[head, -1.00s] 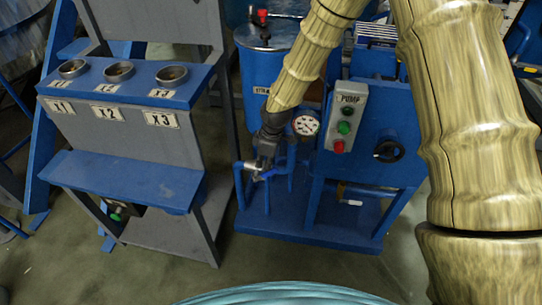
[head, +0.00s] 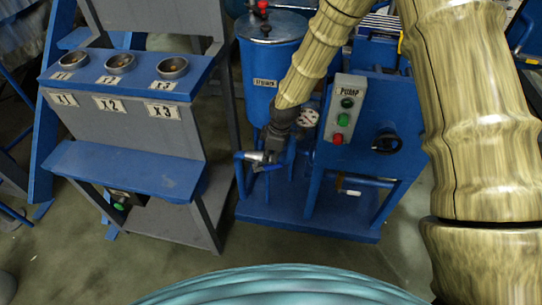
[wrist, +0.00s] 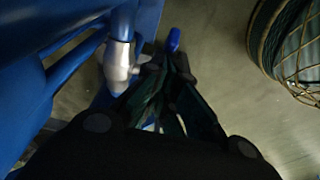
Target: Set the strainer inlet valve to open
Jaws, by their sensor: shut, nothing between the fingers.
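The valve has a silvery metal body (wrist: 118,62) on a blue pipe, with a blue handle tip (wrist: 173,40) showing just beyond my fingers in the wrist view. In the head view the valve (head: 254,157) is a small light fitting low in front of the blue strainer tank (head: 265,85). My gripper (wrist: 165,66) is shut and empty, close beside the valve body on its right. It also shows in the head view (head: 270,155), just right of the valve. The fingers hide part of the handle, and I cannot tell if they touch it.
A pressure gauge (head: 308,118) is partly hidden by my wrist. The pump button box (head: 344,108) and a black handwheel (head: 387,142) are to the right. A grey and blue panel (head: 130,130) stands left. The floor in front is clear.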

